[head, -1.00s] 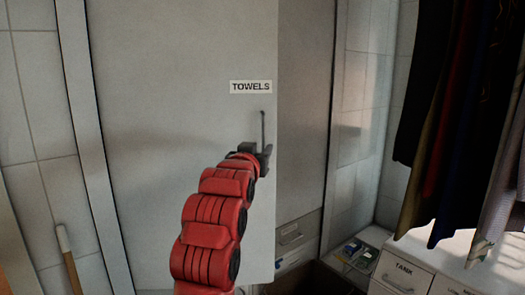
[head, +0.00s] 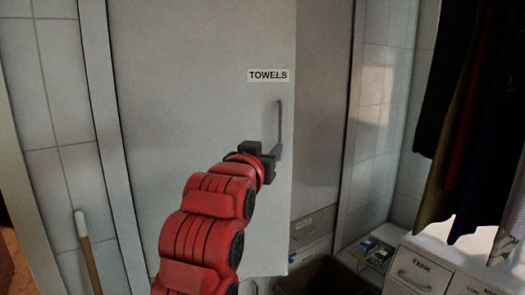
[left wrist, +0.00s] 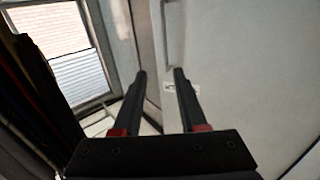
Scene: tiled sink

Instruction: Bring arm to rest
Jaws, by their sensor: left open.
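My left arm is red and comes in from the bottom of the head view. My left gripper (head: 272,155) is at its end, in front of the grey cabinet door (head: 190,90) and close to the lower end of the door's upright handle (head: 280,128). In the left wrist view its two dark fingers (left wrist: 160,85) are spread apart with nothing between them. The towels label (head: 268,76) is on the door above the handle. In the head view I cannot tell if the gripper touches the handle. My right gripper is not in view.
Dark clothes (head: 470,130) hang at the right above a white drawer unit (head: 440,262) with a tank label. A dark bin (head: 325,275) stands low beside the door. A wooden stick (head: 86,250) leans at the left. A window (left wrist: 62,50) shows in the left wrist view.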

